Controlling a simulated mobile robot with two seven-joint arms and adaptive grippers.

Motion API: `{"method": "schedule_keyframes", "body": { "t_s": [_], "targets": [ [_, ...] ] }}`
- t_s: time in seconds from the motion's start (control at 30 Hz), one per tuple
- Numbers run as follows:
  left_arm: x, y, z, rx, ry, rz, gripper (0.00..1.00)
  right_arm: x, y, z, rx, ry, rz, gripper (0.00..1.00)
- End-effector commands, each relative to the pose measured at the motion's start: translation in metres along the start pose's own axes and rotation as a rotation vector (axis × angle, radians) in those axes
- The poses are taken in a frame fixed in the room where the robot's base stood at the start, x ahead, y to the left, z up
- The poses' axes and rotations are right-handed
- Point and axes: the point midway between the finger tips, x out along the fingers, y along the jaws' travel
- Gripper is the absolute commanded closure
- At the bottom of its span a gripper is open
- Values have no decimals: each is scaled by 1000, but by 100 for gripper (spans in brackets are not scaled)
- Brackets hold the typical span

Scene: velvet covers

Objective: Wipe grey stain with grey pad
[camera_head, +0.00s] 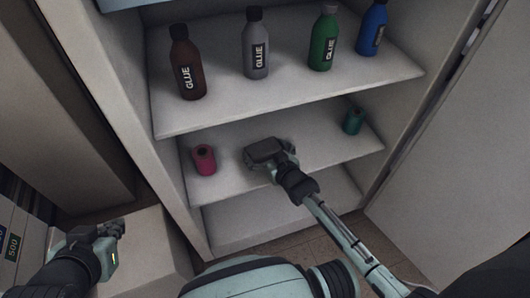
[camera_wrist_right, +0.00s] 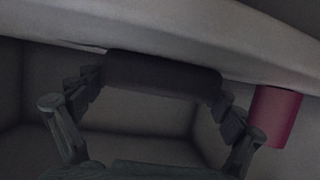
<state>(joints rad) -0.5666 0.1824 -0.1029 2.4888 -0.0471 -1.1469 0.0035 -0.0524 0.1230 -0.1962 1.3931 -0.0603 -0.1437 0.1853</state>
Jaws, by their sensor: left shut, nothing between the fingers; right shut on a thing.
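My right gripper (camera_head: 272,158) reaches into the cupboard over the middle shelf. It is shut on a dark grey pad (camera_head: 262,149), which lies low over the shelf or on it; I cannot tell if it touches. In the right wrist view the pad (camera_wrist_right: 162,75) spans the space between the two fingers of the right gripper (camera_wrist_right: 160,90), close to a pale surface. I cannot make out a grey stain in either view; the pad and gripper hide part of the shelf. My left gripper (camera_head: 112,229) is shut and empty at the lower left, outside the cupboard.
The middle shelf (camera_head: 310,139) holds a pink roll-like object (camera_head: 204,160) left of my right gripper and a green one (camera_head: 353,121) at the right. Brown (camera_head: 187,66), grey (camera_head: 256,45), green (camera_head: 323,40) and blue (camera_head: 372,28) bottles stand on the shelf above. Cupboard walls flank both sides.

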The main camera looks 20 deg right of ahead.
Motion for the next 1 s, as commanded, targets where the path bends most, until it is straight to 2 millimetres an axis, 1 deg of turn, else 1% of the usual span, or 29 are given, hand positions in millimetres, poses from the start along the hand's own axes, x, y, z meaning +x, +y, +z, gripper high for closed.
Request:
{"method": "schedule_keyframes", "body": {
  "t_s": [0.33, 0.57, 0.9, 1.0],
  "targets": [
    [-4, -1, -4, 0, 0, 0, 100, -3, 30, 4, -2, -5, 3, 36],
    [-5, -1, -4, 0, 0, 0, 100, -4, 38, 6, -1, -8, 4, 36],
    [-8, -2, -8, 0, 0, 0, 100, -8, 65, 6, -3, -9, 5, 36],
    [-9, -2, -8, 0, 0, 0, 100, -8, 70, 6, -2, -9, 5, 36]
  ]
}}
